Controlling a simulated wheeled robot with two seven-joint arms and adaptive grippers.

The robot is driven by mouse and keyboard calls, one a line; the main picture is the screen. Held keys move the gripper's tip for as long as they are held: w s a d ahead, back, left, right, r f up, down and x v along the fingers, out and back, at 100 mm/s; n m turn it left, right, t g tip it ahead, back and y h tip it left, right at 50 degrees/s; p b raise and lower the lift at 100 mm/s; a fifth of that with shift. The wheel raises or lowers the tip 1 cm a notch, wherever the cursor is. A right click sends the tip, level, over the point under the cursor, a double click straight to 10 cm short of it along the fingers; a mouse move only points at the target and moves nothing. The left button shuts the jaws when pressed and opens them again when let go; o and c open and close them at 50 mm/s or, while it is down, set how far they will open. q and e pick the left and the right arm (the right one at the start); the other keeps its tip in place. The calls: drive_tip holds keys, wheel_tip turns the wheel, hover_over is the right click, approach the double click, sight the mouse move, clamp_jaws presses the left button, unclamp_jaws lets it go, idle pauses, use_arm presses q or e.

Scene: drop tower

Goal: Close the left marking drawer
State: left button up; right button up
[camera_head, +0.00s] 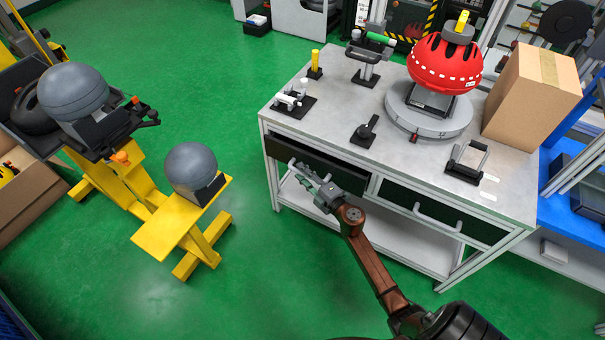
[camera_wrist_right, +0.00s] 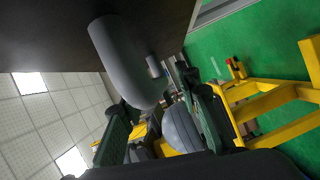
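The left marking drawer (camera_head: 338,172) has a dark front and a light bar handle (camera_head: 291,167). It sits under the left half of the grey workbench top (camera_head: 330,125). How far it stands out is hard to tell from above. My right gripper (camera_head: 308,177) is at this drawer's front, beside the handle. In the right wrist view, the handle (camera_wrist_right: 125,60) looms large and close, against the dark drawer front. The green fingers of my right gripper (camera_wrist_right: 160,112) are spread apart near the handle's end. Whether they touch it is unclear. My left gripper is out of view.
The right drawer (camera_head: 470,226) has its own handle. The bench top carries a red dome (camera_head: 445,65) on a round base, a cardboard box (camera_head: 531,95) and small tools. A yellow stand (camera_head: 165,232) with a grey sphere (camera_head: 191,168) is to the left. Green floor between is clear.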

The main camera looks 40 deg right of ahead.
clamp_jaws()
idle(0.3)
idle(0.4)
